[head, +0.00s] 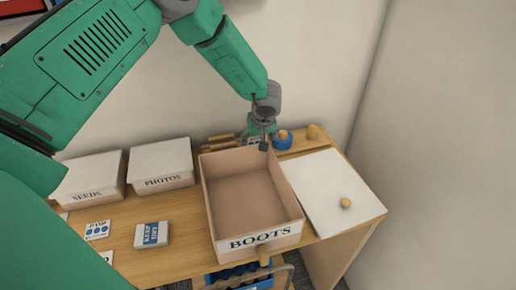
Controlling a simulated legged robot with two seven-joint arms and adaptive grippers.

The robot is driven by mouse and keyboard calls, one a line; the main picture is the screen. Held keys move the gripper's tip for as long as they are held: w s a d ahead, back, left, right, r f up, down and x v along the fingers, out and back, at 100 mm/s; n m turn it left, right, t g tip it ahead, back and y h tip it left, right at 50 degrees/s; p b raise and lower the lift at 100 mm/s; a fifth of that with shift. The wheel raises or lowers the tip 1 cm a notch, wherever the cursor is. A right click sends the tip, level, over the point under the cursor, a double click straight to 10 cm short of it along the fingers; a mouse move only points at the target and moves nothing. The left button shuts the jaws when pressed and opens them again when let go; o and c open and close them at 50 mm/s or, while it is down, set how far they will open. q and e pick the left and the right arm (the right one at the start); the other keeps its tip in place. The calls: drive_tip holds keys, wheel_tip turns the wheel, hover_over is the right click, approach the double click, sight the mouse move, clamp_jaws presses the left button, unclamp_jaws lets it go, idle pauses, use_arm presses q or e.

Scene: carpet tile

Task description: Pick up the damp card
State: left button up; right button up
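The damp card (97,230) is a small white card with blue lettering and several blue dots. It lies flat on the wooden tabletop at the left, in front of the SEEDS box, close to my arm. My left gripper (264,143) is far to its right, pointing down over the back edge of the open BOOTS box (265,239). Its fingers are small and seen edge-on, so I cannot tell whether they are open. My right gripper is not in view.
A KEEP DRY packet (151,235) lies between card and BOOTS box. Closed SEEDS (92,180) and PHOTOS (161,166) boxes stand behind. A white lid with a knob (346,203) lies right. A blue item (283,140) is at the back.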

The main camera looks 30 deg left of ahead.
use_arm(q)
drive_tip(key=c, duration=0.3)
drive_tip(key=shift+c, duration=0.2)
drive_tip(key=shift+a, duration=0.15)
